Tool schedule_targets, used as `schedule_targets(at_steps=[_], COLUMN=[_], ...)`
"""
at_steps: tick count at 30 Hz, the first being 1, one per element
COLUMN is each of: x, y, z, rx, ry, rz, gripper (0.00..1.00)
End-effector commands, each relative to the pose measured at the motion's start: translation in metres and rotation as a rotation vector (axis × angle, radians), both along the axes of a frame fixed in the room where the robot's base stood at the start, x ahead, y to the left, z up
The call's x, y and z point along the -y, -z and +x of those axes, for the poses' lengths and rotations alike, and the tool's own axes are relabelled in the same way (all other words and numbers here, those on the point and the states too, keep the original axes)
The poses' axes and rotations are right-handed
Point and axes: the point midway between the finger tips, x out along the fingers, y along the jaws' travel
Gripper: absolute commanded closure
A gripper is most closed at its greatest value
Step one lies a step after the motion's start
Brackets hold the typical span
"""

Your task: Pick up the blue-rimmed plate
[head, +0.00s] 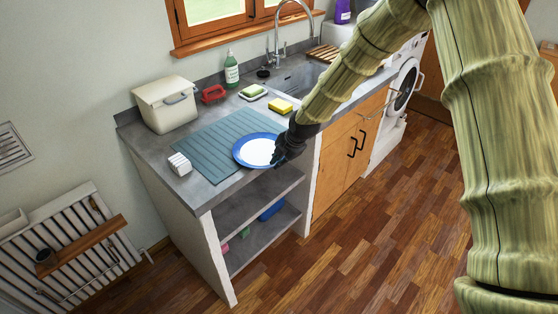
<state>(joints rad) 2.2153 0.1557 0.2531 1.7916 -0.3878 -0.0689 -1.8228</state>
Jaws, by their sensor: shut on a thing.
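The blue-rimmed plate (257,151) has a white middle and a wide blue rim. It is over the front right part of the ribbed teal mat on the counter. My gripper (281,154) is dark and comes in from the right. It is shut on the plate's right edge and hides that part of the rim. I cannot tell whether the plate touches the mat or is a little above it.
The teal mat (205,148) lies on the grey counter. A white block (179,164) sits near the front left, and a cream bin (166,104) behind. A yellow sponge (280,105), soap dish (252,92), red object (214,94) and green bottle (231,70) stand near the sink.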

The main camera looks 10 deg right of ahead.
Motion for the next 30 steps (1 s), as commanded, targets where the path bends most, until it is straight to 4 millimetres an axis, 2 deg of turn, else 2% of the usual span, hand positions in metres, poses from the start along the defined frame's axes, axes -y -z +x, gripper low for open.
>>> schedule_targets(at_steps=[5, 6, 10, 22, 30], x=[0.000, 0.000, 0.000, 0.001, 0.009], y=[0.001, 0.001, 0.001, -0.003, -0.033], z=[-0.001, -0.001, 0.000, -0.001, -0.013], rx=[-0.002, -0.002, -0.001, 0.000, 0.002], ry=[-0.001, -0.001, -0.001, 0.000, 0.000], rz=[-0.001, -0.001, 0.000, 0.000, 0.000], gripper=[1.00, 0.90, 0.67, 0.67, 0.67])
